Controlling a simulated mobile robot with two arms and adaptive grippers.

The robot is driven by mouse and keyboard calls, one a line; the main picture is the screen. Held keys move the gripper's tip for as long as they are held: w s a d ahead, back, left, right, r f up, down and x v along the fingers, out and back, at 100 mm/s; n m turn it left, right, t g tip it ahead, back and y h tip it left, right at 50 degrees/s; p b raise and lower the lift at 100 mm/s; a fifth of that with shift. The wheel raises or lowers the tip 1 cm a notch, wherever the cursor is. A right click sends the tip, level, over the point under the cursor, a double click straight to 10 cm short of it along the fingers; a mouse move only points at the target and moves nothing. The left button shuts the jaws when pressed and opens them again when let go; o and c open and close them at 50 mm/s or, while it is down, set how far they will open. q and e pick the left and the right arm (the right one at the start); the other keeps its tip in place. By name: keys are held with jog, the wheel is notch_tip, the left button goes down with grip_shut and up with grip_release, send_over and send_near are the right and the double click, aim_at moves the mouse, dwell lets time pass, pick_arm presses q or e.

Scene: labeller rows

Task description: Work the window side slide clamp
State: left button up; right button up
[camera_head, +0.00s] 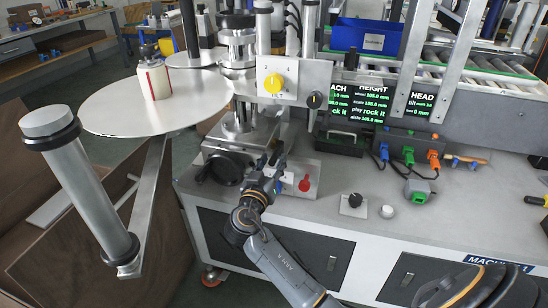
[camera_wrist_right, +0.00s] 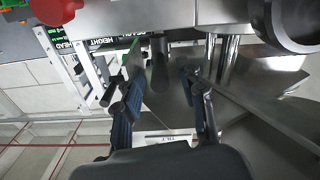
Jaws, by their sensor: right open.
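My right gripper (camera_head: 274,168) is in front of the metal slide block (camera_head: 232,150) below the yellow-dial plate. In the right wrist view my right gripper (camera_wrist_right: 160,78) is open, with its two dark fingers apart. A dark lever-like handle (camera_wrist_right: 160,62) shows between or just beyond the fingertips; I cannot tell whether they touch it. It may be the slide clamp, but which side clamp it is cannot be told. In the head view my gripper hides that spot.
A red knob (camera_head: 305,183) stands close to the right of my gripper. A round black knob (camera_head: 222,168) is to its left. A large disc (camera_head: 120,115) bears a white roll at left. Coloured connectors (camera_head: 408,155) stand at right. The front bench top (camera_head: 330,200) is partly clear.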

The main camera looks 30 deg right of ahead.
jog(key=shift+x, duration=1.15)
grip_shut()
